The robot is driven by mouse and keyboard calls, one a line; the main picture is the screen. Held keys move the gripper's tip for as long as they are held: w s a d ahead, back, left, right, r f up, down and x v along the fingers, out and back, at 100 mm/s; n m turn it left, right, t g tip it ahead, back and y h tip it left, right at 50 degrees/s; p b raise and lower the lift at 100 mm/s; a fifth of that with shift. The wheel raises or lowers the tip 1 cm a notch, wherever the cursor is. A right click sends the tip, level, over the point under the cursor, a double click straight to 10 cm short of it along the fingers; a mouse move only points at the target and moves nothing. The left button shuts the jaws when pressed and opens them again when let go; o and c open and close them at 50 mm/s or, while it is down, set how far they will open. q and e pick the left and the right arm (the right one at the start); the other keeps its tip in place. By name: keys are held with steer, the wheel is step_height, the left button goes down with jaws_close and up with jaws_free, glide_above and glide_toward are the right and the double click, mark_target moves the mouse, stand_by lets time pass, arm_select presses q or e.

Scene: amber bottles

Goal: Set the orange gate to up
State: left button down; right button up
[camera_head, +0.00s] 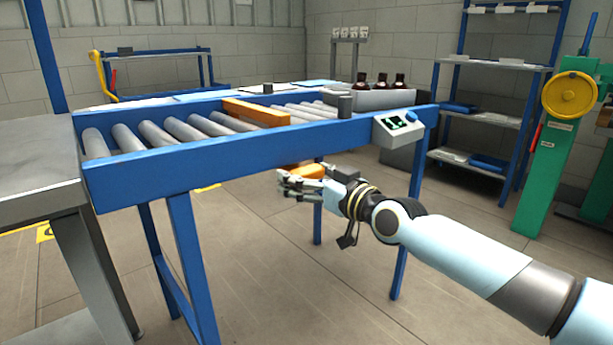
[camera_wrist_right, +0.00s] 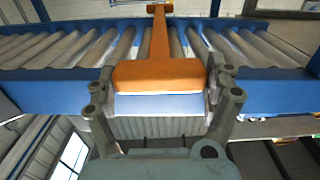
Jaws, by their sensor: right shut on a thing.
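The orange gate shows in the head view as a bar (camera_head: 256,112) lying across the roller conveyor (camera_head: 150,172), close to the rollers. An orange handle (camera_head: 307,171) sticks out below the near blue rail, at my right gripper (camera_head: 292,184). In the right wrist view the wide orange end (camera_wrist_right: 160,75) sits between the two fingers of my right gripper (camera_wrist_right: 160,92), and its bar runs back over the rollers. My right gripper is shut on this orange handle. The fingers hide part of the handle's sides. My left gripper is not in view.
A control box (camera_head: 398,128) with a green screen hangs at the rail's right end. Amber bottles (camera_head: 380,80) stand in a grey crate (camera_head: 375,100) at the back. A grey table (camera_head: 40,150) adjoins on the left. The floor in front is clear.

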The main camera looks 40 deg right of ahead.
steer(key=o, duration=1.5)
steer(key=shift+s+r, duration=0.1)
steer(key=shift+r, duration=0.25)
steer(key=shift+f, duration=0.1)
steer(key=shift+f, duration=0.1)
